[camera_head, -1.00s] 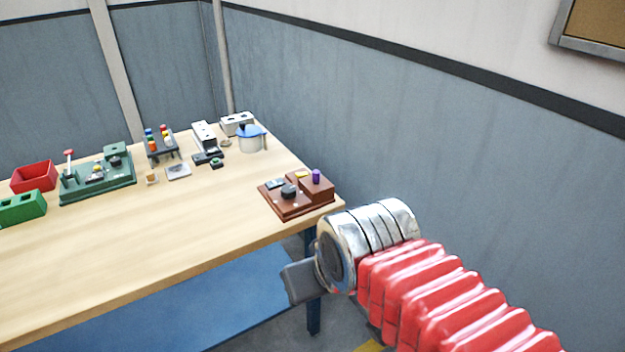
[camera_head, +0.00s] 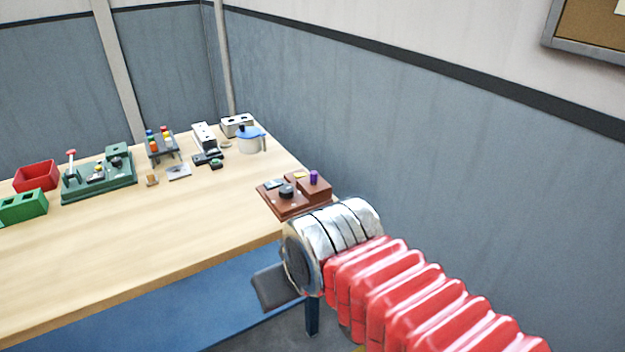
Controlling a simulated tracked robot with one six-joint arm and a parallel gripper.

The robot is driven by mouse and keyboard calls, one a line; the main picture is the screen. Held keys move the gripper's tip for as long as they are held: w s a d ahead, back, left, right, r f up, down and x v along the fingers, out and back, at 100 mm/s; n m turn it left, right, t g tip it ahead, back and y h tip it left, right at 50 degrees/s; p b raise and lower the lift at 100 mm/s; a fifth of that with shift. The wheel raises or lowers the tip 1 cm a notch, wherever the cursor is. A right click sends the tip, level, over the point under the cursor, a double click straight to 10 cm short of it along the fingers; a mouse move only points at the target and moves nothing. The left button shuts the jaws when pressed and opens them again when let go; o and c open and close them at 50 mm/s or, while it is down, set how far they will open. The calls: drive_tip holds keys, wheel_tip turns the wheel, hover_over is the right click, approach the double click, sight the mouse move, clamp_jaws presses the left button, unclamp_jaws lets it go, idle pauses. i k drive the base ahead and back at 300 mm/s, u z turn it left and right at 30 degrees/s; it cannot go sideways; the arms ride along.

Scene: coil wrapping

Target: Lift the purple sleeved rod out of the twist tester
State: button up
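The twist tester is a brown-red box (camera_head: 291,201) at the right end of the wooden table, with a dark knob on its front part. The purple sleeved rod (camera_head: 314,177) stands upright in its raised right block; only its purple top shows. My gripper (camera_head: 272,290) shows as a dark grey part at the end of my red-sleeved arm, low in front of the table's right edge. It is apart from the tester and nearer the camera. Its fingers cannot be made out.
The table (camera_head: 130,250) is clear at its front middle. A white pot with a blue lid (camera_head: 250,140), a rack of coloured pieces (camera_head: 161,144), a green device (camera_head: 99,177), a red bin (camera_head: 36,175) and a green block (camera_head: 22,206) stand further back and left. A wall rises at right.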

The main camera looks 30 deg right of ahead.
sight(314, 174)
drive_tip(key=z, duration=0.05)
drive_tip(key=i, duration=1)
drive_tip(key=u, duration=0.05)
